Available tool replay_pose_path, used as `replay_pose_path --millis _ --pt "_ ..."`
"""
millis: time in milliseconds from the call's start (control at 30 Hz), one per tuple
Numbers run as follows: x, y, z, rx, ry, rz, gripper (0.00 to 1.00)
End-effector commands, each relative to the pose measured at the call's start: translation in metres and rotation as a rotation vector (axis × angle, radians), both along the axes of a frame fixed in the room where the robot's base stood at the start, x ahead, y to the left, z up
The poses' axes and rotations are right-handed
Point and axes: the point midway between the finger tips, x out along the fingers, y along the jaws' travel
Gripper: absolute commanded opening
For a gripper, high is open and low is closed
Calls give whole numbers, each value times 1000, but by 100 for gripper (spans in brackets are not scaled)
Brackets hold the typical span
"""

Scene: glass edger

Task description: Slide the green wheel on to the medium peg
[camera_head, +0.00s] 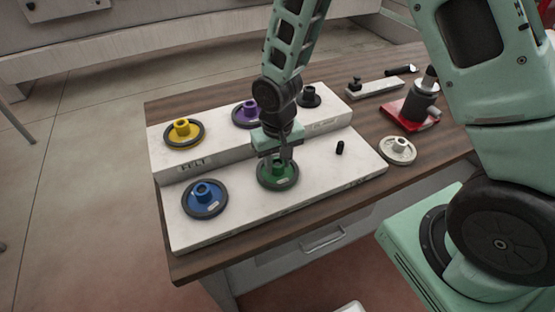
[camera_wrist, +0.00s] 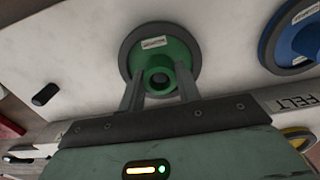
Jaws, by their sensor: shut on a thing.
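The green wheel (camera_head: 278,174) has a dark rim and a raised green hub. It is at the middle of the front, lower step of the white board (camera_head: 330,172), between the blue wheel and a bare black peg (camera_head: 340,147). My gripper (camera_head: 284,158) points down and is shut on its hub; the wrist view shows a finger on each side of the hub of the green wheel (camera_wrist: 160,60). The wheel looks flat and close to the board. I cannot tell whether a peg is inside the hub. The bare peg also shows in the wrist view (camera_wrist: 45,95). No peg is visibly labelled medium.
A blue wheel (camera_head: 204,197) is at front left. Yellow (camera_head: 183,131), purple (camera_head: 246,114) and black (camera_head: 309,97) wheels are on the raised back step. A cream wheel (camera_head: 398,150) lies at the right. A red-based tool (camera_head: 412,113) stands behind it.

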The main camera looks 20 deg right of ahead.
Motion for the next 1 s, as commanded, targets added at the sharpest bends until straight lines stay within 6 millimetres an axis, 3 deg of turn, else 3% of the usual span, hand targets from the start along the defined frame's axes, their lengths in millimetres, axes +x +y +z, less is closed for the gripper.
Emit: replay_pose_path --millis 67,100,167,567,767,1000 --pt "0 0 -3 0 -1 0 0" --pt "0 0 -1 0 -1 0 45" --pt "0 0 -1 0 -1 0 59" --pt "1 0 6 1 -3 -1 59" --pt "2 0 36 2 -7 -1 59" --pt "2 0 91 2 -9 -1 59"
